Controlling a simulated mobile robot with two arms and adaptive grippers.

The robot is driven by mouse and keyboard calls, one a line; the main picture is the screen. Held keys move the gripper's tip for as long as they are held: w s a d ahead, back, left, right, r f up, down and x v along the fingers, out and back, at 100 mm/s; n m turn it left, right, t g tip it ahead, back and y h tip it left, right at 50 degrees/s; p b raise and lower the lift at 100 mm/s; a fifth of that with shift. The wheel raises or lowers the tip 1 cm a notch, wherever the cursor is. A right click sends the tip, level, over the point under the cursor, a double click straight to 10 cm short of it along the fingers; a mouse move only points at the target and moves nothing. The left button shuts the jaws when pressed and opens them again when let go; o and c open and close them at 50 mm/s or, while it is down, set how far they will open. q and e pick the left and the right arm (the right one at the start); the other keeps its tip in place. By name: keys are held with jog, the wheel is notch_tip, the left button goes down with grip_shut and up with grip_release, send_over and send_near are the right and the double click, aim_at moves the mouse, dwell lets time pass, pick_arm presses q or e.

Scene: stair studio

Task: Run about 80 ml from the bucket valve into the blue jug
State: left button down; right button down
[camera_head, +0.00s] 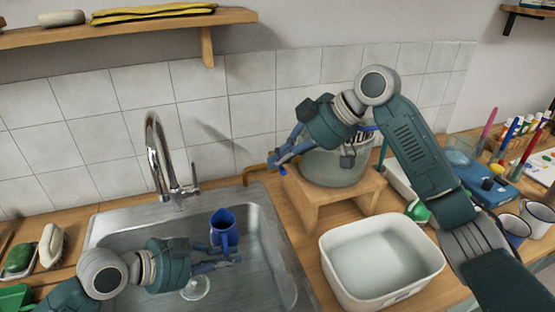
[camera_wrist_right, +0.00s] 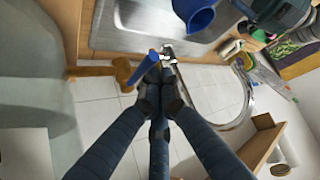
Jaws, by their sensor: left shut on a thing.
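The blue jug (camera_head: 217,229) is upright, low over the sink basin; its rim also shows in the right wrist view (camera_wrist_right: 196,18). My left gripper (camera_head: 236,254) is shut on its handle. The glassy bucket (camera_head: 325,172) stands on a wooden stand, partly hidden by my right arm. Its brass valve (camera_head: 254,169) points left toward the sink, with a blue lever (camera_wrist_right: 149,62) on it. My right gripper (camera_head: 284,162) is at the lever, fingertips together beside it; contact is unclear. No stream shows under the valve. The jug's inside level cannot be read.
The steel sink (camera_head: 275,260) has a tall chrome faucet (camera_head: 155,150) behind the jug. A white basin of liquid (camera_head: 418,283) stands in front of the wooden stand (camera_head: 310,213). Mugs and pens crowd the counter at right. Brushes and sponges lie at left.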

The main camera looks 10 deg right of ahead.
pick_arm(q)
jog(key=shift+r, duration=0.1)
jog(key=shift+d, duration=0.1)
pick_arm(e)
jog(key=a, duration=0.4)
pick_arm(q)
jog(key=shift+r, duration=0.1)
pick_arm(e)
jog(key=d+r, duration=0.6)
jog(key=r, duration=0.2)
jog(key=shift+w+d, duration=0.3)
jog(key=shift+d, duration=0.05)
